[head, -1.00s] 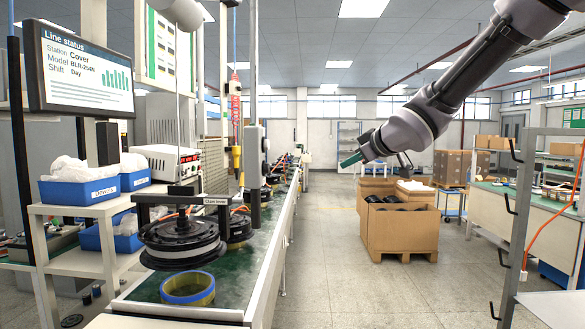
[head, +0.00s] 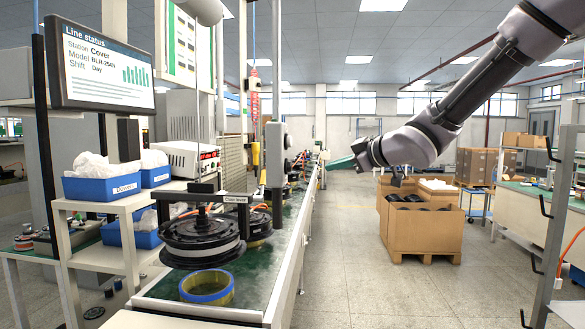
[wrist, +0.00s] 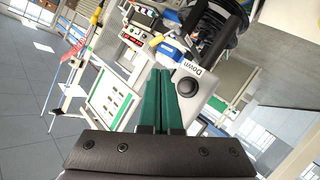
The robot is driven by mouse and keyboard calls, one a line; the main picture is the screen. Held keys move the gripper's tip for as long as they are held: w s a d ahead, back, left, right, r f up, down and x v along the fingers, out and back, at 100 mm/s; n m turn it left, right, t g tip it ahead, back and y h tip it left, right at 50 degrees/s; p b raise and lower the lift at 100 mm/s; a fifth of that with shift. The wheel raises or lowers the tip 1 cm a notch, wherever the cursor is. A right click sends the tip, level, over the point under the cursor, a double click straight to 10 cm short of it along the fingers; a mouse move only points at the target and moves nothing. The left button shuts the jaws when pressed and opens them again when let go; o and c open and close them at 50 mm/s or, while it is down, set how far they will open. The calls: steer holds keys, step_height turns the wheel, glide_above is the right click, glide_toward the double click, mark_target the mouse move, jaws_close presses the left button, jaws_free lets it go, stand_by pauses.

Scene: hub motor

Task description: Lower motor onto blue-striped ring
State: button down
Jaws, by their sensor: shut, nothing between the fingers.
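The motor (head: 203,240), a black disc with a pale band, hangs level from a dark arm at the left. The ring (head: 207,293), yellow with a blue stripe around its top, lies on the green bench below it. The motor appears above the ring; the exact gap is hard to judge. My gripper (head: 341,163) has green fingers and is well to the right of the motor, in the air. In the wrist view its fingers (wrist: 163,72) are together and empty. Beyond them shows a grey box with a black button (wrist: 188,86) and a "Down" label.
A grey post (head: 275,155) rises beside the motor. A line of parts runs back along the bench (head: 255,285). A status screen (head: 103,68) and blue bins (head: 103,187) are at left. Cardboard boxes (head: 425,230) stand on the floor at right. The aisle between is clear.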

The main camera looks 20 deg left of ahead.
mark_target(289, 166)
steer(key=s+a, duration=0.1)
steer(key=a, duration=0.6)
steer(key=shift+s, duration=0.35)
stand_by(1.6)
steer(key=shift+s+a, duration=0.1)
steer(key=shift+a, duration=0.25)
steer(key=shift+s+a, duration=0.15)
steer(key=shift+a, duration=0.4)
stand_by(2.6)
stand_by(1.3)
steer(key=shift+w+d, duration=0.2)
steer(key=shift+d, duration=0.75)
